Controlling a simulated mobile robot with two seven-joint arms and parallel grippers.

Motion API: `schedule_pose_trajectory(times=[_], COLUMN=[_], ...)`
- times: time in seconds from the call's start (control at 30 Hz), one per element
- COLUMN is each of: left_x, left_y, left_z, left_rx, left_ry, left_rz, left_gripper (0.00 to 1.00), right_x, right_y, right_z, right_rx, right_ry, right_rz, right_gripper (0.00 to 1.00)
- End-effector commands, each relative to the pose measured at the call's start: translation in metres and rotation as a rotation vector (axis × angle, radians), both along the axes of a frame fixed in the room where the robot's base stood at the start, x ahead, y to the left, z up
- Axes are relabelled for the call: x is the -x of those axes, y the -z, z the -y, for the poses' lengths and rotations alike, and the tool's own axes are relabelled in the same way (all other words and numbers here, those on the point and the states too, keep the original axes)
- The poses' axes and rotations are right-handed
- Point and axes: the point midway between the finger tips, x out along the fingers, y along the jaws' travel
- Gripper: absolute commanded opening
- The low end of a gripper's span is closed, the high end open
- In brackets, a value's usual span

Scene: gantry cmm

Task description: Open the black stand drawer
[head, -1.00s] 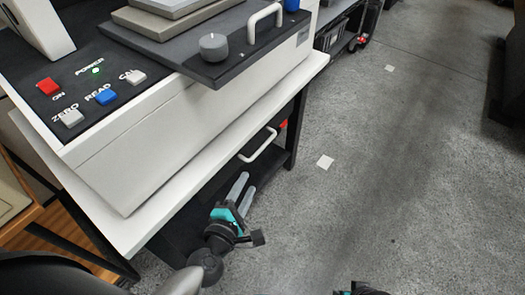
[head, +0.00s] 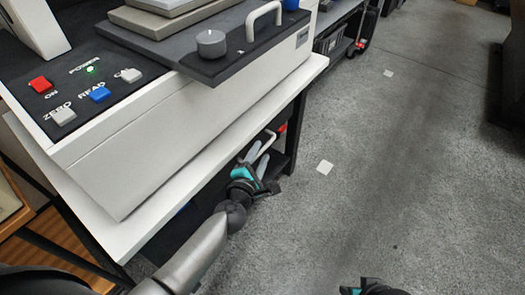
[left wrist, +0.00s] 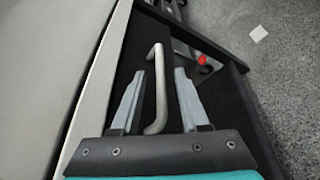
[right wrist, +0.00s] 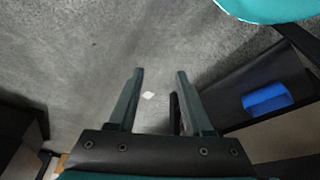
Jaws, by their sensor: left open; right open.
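The black stand (head: 298,120) is under the white machine's tabletop. Its pale drawer handle (head: 270,138) shows at the front, partly hidden by my left gripper (head: 258,156). No contact shows. The black drawer front (left wrist: 137,35) lies behind the handle. I see no gap that shows the drawer open. My right gripper (right wrist: 158,74) is open and empty above the floor, and only a bit of it shows in the head view (head: 370,287).
The white tabletop edge (head: 200,150) overhangs my left arm closely. On it stands a machine with a dark plate (head: 150,50) and buttons. A red item (head: 282,129) is beside the stand. A blue object (right wrist: 268,98) shows in the right wrist view.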

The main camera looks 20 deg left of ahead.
Motion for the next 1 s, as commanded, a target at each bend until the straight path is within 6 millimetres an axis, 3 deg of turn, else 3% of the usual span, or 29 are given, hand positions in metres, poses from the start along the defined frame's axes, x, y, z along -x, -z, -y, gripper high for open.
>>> schedule_pose_trajectory(times=[0.2,0.6,1.0], left_x=[-0.021,-0.026,-0.026], left_y=[0.006,0.006,0.006], left_z=[0.001,0.001,0.0], left_rx=[0.0,0.0,0.0], left_ry=[0.001,0.001,0.001], left_rz=[0.001,0.0,-0.001], left_gripper=[0.45,0.45,0.0], right_x=[-0.004,-0.004,-0.004], right_y=[-0.013,-0.018,-0.018], right_z=[0.0,-0.001,-0.001], right_rx=[-0.002,-0.003,-0.003], right_ry=[0.001,0.001,0.001], right_rz=[0.021,0.026,0.026], right_gripper=[0.5,0.5,0.5])
